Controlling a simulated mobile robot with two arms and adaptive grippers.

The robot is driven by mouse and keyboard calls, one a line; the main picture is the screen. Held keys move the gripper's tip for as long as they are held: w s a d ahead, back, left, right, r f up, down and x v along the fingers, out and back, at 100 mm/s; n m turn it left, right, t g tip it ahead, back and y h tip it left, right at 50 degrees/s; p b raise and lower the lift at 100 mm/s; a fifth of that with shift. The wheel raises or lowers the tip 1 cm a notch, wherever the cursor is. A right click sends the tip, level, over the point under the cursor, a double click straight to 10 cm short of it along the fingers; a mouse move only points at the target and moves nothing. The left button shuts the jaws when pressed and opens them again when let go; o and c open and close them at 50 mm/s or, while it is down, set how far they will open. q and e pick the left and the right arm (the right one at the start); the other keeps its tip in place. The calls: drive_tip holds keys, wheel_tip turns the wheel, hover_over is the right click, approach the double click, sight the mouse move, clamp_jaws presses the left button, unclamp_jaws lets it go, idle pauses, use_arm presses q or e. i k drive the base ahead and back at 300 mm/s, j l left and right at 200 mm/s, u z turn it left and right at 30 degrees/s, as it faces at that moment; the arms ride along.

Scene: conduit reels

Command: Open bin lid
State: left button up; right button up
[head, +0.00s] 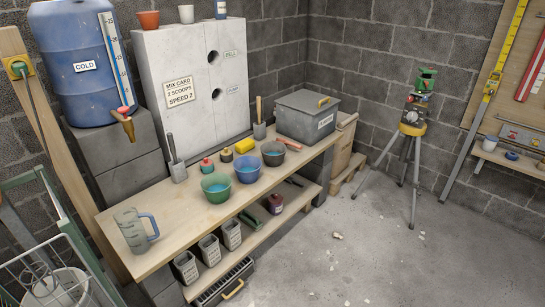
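A grey bin (304,122) stands at the far right end of the wooden workbench. The bin's back is hidden. Neither of my grippers shows in the head view.
Three bowls (216,190), a yellow sponge (244,145) and a measuring jug (136,229) stand on the bench (185,215). A scoop with a wooden handle (259,118) stands just left of the bin. A tripod (411,140) stands right. The floor in front is mostly clear.

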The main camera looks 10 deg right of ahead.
sight(312, 103)
drive_tip(key=i+l+u, duration=0.1)
drive_tip(key=u, duration=0.35)
drive_tip(key=i+l+u, duration=0.15)
drive_tip(key=l, duration=0.2)
drive_tip(key=i+l+u, duration=0.2)
drive_tip(key=l, duration=0.15)
drive_tip(key=i+l+u, duration=0.15)
drive_tip(key=l, duration=0.2)
drive_tip(key=i+l+u, duration=0.15)
drive_tip(key=l, duration=0.25)
